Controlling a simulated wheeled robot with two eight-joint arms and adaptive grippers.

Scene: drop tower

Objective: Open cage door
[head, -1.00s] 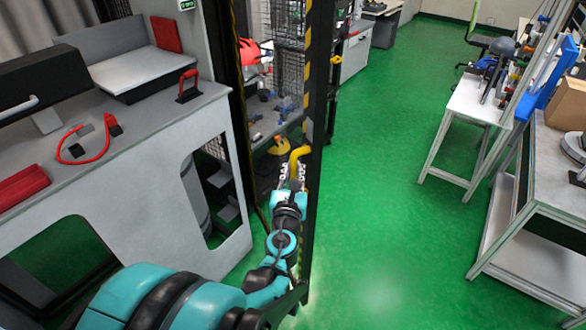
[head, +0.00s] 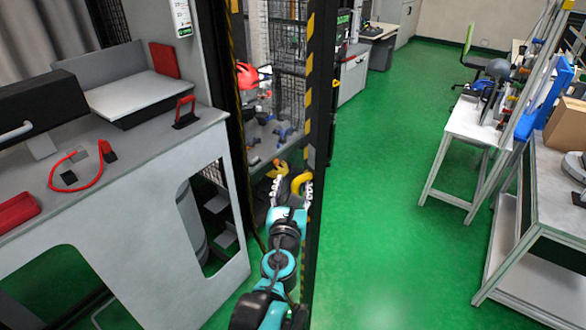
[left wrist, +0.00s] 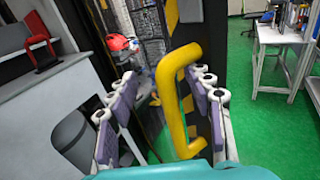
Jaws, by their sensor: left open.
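The cage door (head: 319,110) stands as a dark edge with yellow and black stripes in the middle of the head view. A yellow handle (head: 297,184) is fixed to it; the handle (left wrist: 172,105) is large in the left wrist view. My left gripper (head: 291,190) is open at the handle. In the left wrist view its fingers (left wrist: 163,92) lie on both sides of the handle, the right one closer to it. Whether a finger touches the handle I cannot tell. My right gripper is not in view.
A grey workbench (head: 130,165) with a red cable (head: 84,176) and red handles stands left of the door. Mesh panels (head: 285,60) and a red object (head: 246,76) show behind the door. Green floor (head: 385,190) is free to the right, up to workbenches (head: 470,125).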

